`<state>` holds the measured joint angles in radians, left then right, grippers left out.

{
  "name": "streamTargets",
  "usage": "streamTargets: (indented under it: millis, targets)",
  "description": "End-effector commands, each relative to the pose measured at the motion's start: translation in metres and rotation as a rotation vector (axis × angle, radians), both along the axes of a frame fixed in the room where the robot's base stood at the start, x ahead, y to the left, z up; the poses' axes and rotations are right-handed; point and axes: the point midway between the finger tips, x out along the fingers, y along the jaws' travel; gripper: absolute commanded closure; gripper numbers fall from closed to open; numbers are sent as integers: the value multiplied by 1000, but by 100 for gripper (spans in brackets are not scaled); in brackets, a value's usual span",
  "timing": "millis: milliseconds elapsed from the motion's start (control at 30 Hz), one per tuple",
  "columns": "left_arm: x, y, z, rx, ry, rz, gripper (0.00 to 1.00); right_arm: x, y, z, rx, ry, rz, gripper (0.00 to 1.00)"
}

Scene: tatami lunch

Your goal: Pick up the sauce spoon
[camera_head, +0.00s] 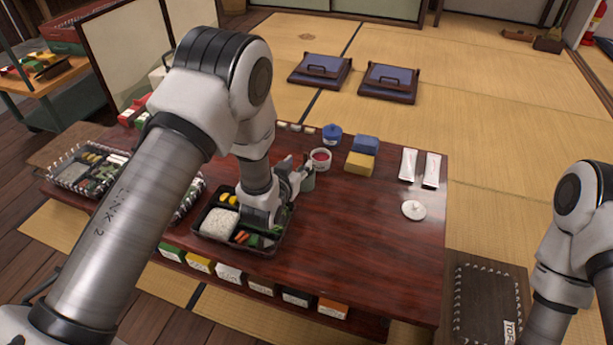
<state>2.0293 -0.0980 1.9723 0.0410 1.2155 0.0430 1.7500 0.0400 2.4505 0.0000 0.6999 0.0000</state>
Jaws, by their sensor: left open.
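My left gripper (305,172) reaches in above the lunch box and is open, with its fingers beside a small white cup of red sauce (320,158). A greenish cup (308,183) sits just below the fingers, partly covered by them. I cannot make out a sauce spoon; it may be hidden by the gripper or too small to tell. The black lunch box (283,243) holds rice, carrot and greens, and my left arm covers part of it. My right arm shows at the right edge, but its gripper is out of the picture.
The dark wooden table (350,235) is clear at its front right. A blue lidded pot (332,134), a yellow block (359,164), a blue block (365,145), white packets (408,164) and a white lid (413,210) stand nearby. Another lunch box (70,177) lies left.

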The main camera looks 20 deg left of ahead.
Motion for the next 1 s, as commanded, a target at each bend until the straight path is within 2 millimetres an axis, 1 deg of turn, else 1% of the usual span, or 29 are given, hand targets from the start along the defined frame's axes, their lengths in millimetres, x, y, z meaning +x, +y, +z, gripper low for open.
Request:
streamTargets:
  millis: [33,167,267,367,433,600,700,733,767,1000]
  targets:
    - [7,0,-4,0,-3,0,57,0,0,-6,0,0,0,60]
    - [24,-3,-13,0,-2,0,57,0,0,-19,0,-1,0,60]
    - [42,-5,-20,0,-3,0,57,0,0,-35,0,-1,0,60]
    - [56,-5,-21,0,-1,0,57,0,0,-38,0,0,0,60]
    - [59,-5,-20,0,0,0,57,0,0,-38,0,0,0,60]
    - [59,-5,-19,0,2,0,57,0,0,-36,0,-1,0,60]
    - [59,-5,-19,0,2,0,87,0,0,-36,0,-1,0,60]
    - [59,-5,-19,0,2,0,96,0,0,-36,0,-1,0,60]
    - [59,-5,-19,0,2,0,100,0,0,-36,0,-1,0,60]
    - [59,-5,-19,0,2,0,100,0,0,-36,0,-1,0,60]
